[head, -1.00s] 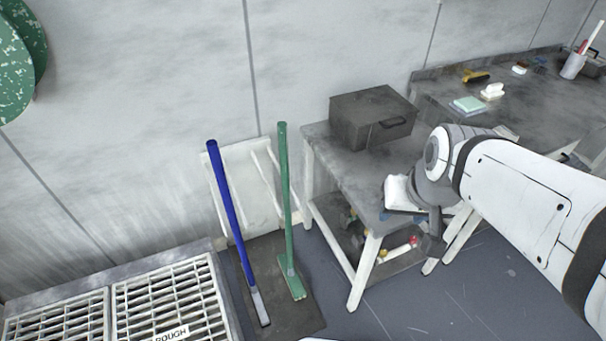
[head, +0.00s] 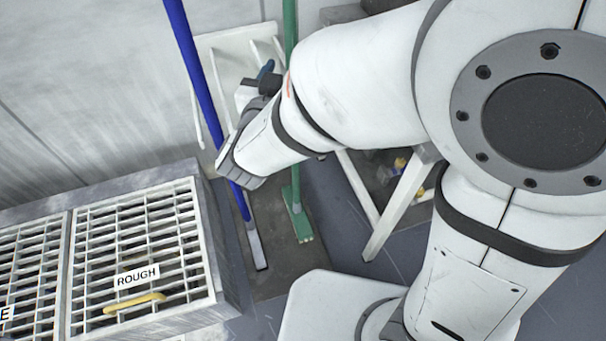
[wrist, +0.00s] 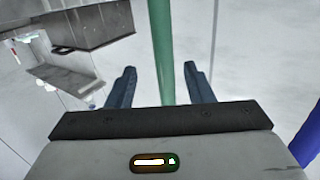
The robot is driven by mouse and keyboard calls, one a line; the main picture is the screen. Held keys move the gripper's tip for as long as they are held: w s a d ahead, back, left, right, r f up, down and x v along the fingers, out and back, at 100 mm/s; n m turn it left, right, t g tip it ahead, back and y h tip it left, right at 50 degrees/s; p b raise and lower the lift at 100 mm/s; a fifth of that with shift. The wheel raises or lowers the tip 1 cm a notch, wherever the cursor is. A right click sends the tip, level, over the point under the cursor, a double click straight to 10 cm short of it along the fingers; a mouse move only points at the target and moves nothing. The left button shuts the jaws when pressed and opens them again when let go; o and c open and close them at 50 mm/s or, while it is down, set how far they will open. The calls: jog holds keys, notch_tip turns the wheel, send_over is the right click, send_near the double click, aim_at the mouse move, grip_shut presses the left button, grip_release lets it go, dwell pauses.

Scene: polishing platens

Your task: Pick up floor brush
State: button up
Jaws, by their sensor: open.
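The green floor brush (head: 297,212) stands upright, its handle rising in front of a white rack and its head on a dark mat. My gripper (head: 266,70) is at the upper part of the green handle in the head view, partly hidden by my own wrist. In the wrist view my gripper (wrist: 160,75) is open, and the green handle (wrist: 161,45) shows between its two blue fingers, touching neither. I cannot tell how deep the handle sits between them. Part of the handle is hidden behind my arm in the head view.
A blue-handled tool (head: 196,75) stands just left of my wrist, close to it; it also shows in the wrist view (wrist: 308,135). A grated bench (head: 135,240) labelled ROUGH is at lower left. A grey table with a box (wrist: 95,28) stands beside the brush.

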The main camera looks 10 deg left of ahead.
aim_at(291, 52)
jog(key=w+b, duration=0.3)
jog(key=w, duration=0.4)
jog(key=shift+a+f+h, duration=0.2)
jog(key=shift+a+h, duration=0.05)
jog(key=shift+h, duration=0.05)
jog(key=shift+c, duration=0.2)
grip_shut()
jog(key=shift+r, duration=0.1)
